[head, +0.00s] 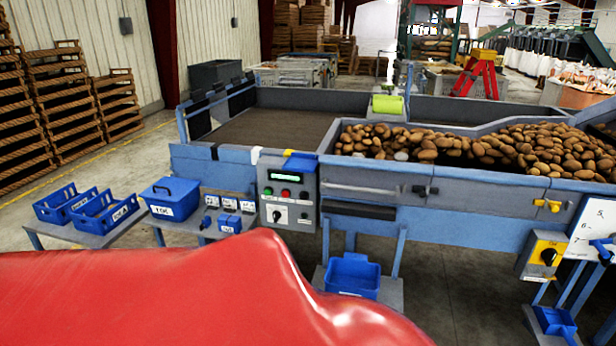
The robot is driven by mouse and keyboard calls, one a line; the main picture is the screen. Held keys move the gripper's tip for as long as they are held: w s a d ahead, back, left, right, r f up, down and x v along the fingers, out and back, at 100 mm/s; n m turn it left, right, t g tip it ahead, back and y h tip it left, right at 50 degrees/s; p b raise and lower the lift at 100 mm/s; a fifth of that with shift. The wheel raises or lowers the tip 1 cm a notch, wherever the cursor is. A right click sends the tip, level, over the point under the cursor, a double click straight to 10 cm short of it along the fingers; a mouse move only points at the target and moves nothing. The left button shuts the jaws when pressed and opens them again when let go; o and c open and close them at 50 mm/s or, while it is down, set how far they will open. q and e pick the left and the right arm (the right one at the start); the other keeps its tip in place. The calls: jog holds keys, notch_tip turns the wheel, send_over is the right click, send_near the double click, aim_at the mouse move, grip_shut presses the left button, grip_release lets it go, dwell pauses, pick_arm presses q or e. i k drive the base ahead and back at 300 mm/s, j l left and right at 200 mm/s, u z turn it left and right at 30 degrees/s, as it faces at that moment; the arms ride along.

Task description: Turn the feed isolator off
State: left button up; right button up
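A grey box with a yellow face and a black rotary knob (548,256), which looks like the feed isolator, is at the right below the potato hopper. Its markings are too small to read, and I cannot tell which position the knob points to. A separate grey control panel (288,192) stands at the front centre, with red and green buttons, a small display and a black selector on a white plate. Neither gripper can be made out in the head view.
A large smooth red shape fills the lower left and hides the floor there. Potatoes (480,146) fill the hopper. Blue crates (105,211) and a lidded blue box (171,198) stand left. A blue bin (353,275) sits low at centre. A white board (597,228) is beside the yellow-faced box.

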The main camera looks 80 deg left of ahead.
aim_at(549, 255)
jog(key=u, duration=4.15)
jog(key=l+z, duration=0.1)
jog(key=z, duration=2.8)
jog(key=i+l, duration=0.2)
jog(key=i, duration=0.25)
jog(key=i+l, duration=0.15)
jog(key=i, duration=0.3)
jog(key=i+l, duration=0.2)
jog(key=i, duration=0.25)
jog(key=i+l, duration=0.2)
jog(key=i, duration=0.25)
jog(key=i+l, duration=0.15)
jog(key=i, duration=0.3)
